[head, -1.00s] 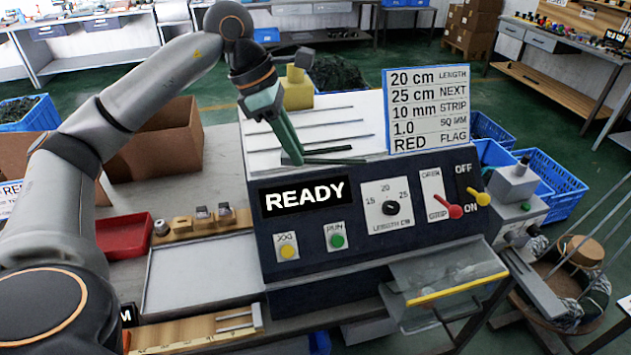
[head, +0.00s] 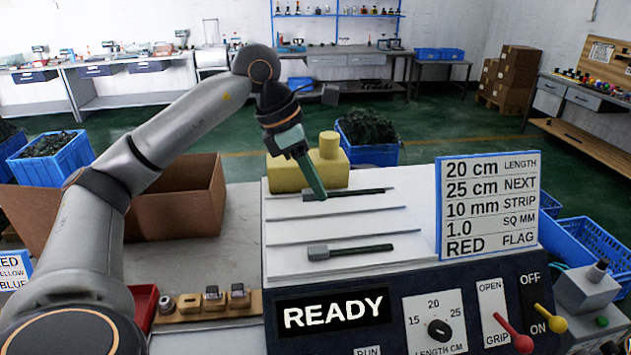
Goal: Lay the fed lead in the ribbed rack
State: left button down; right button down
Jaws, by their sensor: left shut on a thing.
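The ribbed rack (head: 290,228) is the white top of the machine, with several thin dark ribs running across it. My left gripper (head: 319,195) reaches down to the rack's back rib and is shut on a dark lead (head: 360,191), which extends right from the fingertips along that rib. Whether this lead touches the rack is hard to tell. A second dark lead (head: 365,249) with a grey end piece (head: 318,252) lies near the rack's front. My right gripper is out of view.
A yellow block (head: 288,174) stands just behind the rack. A spec sign (head: 487,205) rises at its right, and the READY panel (head: 332,311) faces front. A cardboard box (head: 180,212) and a red tray (head: 145,302) are at left. The middle ribs are clear.

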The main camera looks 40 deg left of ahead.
pick_arm(q)
jog(key=shift+s+r, duration=0.1)
dwell(0.3)
notch_tip(320, 180, down, 7)
jog(key=b, duration=0.5)
jog(key=shift+r, duration=0.15)
jog(key=c, duration=0.7)
grip_release()
jog(key=shift+o, duration=0.2)
jog(key=shift+r, duration=0.15)
jog(key=p+v, duration=0.1)
jog(key=v, duration=1.1)
jog(key=shift+p, duration=0.3)
